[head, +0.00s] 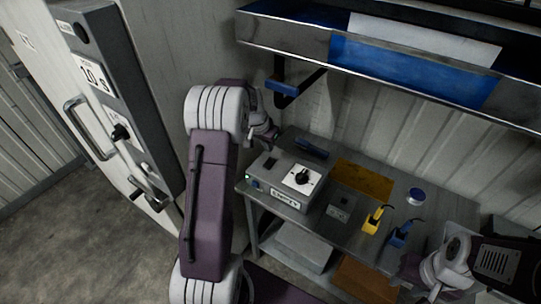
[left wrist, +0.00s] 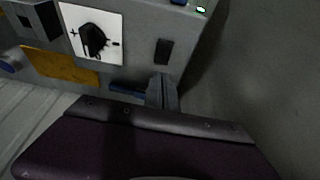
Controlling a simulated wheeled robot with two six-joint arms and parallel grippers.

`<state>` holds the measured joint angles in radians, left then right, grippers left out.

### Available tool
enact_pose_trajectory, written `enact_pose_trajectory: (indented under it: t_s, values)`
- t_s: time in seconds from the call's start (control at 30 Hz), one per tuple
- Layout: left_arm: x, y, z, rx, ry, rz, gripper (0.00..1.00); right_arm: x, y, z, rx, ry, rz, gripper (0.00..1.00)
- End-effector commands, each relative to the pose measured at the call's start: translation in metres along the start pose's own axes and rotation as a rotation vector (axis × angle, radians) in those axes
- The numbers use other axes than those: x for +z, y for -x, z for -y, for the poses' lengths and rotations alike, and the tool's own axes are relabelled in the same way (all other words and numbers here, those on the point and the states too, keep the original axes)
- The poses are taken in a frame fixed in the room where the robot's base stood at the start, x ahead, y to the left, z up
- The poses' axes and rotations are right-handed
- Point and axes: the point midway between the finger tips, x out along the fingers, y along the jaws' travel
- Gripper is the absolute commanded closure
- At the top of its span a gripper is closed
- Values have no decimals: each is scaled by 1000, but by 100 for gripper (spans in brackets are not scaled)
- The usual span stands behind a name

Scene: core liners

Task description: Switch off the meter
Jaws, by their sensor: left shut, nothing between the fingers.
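The meter (head: 287,186) is a grey box on the workbench, with a black knob (head: 302,176) on a white plate and a dark rocker switch (head: 269,164) on its top. In the left wrist view the knob (left wrist: 93,38) has plus and minus marks, and the rocker (left wrist: 164,51) sits beside it. A small green light (left wrist: 200,9) glows near a blue part at the meter's edge. My left gripper (left wrist: 162,92) is shut and empty, close to the rocker; in the head view it (head: 268,138) is behind the meter. My right gripper's fingers are unclear at the lower right.
The bench (head: 350,238) also holds a yellow tool (head: 374,220), a blue tool (head: 400,234), a blue-topped tin (head: 415,196) and an orange-brown sheet (head: 363,181). A metal shelf (head: 400,62) overhangs the back. A tall grey cabinet (head: 130,110) with handles stands left.

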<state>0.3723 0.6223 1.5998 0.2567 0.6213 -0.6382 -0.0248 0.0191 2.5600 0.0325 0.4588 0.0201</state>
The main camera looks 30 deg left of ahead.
Motion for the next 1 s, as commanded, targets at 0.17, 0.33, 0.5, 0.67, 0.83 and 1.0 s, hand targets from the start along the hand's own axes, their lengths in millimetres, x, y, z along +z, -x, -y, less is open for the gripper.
enact_pose_trajectory:
  t_s: [0.17, 0.33, 0.5, 0.67, 0.83, 1.0]
  values:
    - [2, -36, 0, 2, 1, 4, 100, -1, 6, 0, 0, 0, 0, 63]
    - [6, -60, 0, 1, 1, 2, 100, -1, 9, 0, 0, 0, 0, 63]
    - [8, -69, 0, 0, 1, 0, 100, -1, 9, 0, 0, 0, 0, 63]
    - [8, -69, 0, 0, 1, 0, 100, -1, 9, 0, 0, 0, 0, 63]
    - [9, -71, 0, 0, 1, 0, 100, -1, 6, 0, 0, 0, 0, 63]
    - [8, -74, 0, 0, 0, 0, 100, 0, 2, 0, 0, 0, 0, 63]
